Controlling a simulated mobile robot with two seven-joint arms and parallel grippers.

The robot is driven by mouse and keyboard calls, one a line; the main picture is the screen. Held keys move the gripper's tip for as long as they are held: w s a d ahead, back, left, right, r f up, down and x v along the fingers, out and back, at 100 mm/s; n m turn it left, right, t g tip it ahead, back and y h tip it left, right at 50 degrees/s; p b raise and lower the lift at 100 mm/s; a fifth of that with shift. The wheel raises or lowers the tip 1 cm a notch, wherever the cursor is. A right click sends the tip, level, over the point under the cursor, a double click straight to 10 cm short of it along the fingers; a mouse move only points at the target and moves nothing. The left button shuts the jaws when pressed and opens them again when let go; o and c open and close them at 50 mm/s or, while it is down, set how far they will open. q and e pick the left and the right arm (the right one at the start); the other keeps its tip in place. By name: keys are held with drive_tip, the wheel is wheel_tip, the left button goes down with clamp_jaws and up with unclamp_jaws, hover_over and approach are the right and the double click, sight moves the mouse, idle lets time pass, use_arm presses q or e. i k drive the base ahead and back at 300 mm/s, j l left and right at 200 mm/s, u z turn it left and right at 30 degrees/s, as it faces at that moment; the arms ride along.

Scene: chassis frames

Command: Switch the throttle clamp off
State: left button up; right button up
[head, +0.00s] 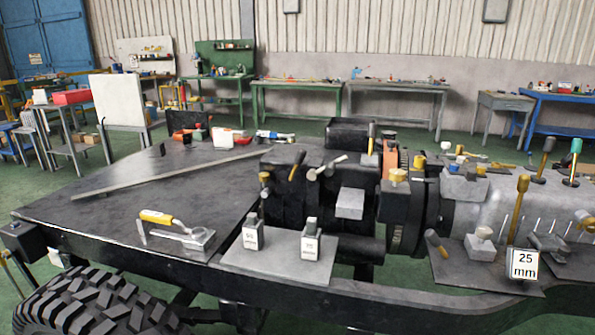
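No label in the head view names the throttle clamp, so I cannot tell which fitting it is. A steel clamp-like piece with a yellow handle (157,217) lies on the dark chassis deck (190,185) at left. Several levers stand on the machinery at centre and right: a lever with a tan knob (521,186), a green-topped lever (574,155), a dark-knobbed lever (547,147) and a tilted lever with a tan handle (436,243). I cannot tell which positions are on or off. Neither of my grippers is in view.
Two small grey blocks (253,231) stand on a light plate (270,262) at the front. A long metal bar (170,173) lies across the deck. A "25 mm" sign (524,263) stands at the front right. A large tyre (90,300) is at lower left. Workbenches (350,87) line the back wall.

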sight(301, 154)
drive_tip(key=i+l+u, duration=0.15)
drive_tip(key=u, duration=0.2)
drive_tip(key=i+l+u, duration=0.55)
drive_tip(key=u, duration=0.2)
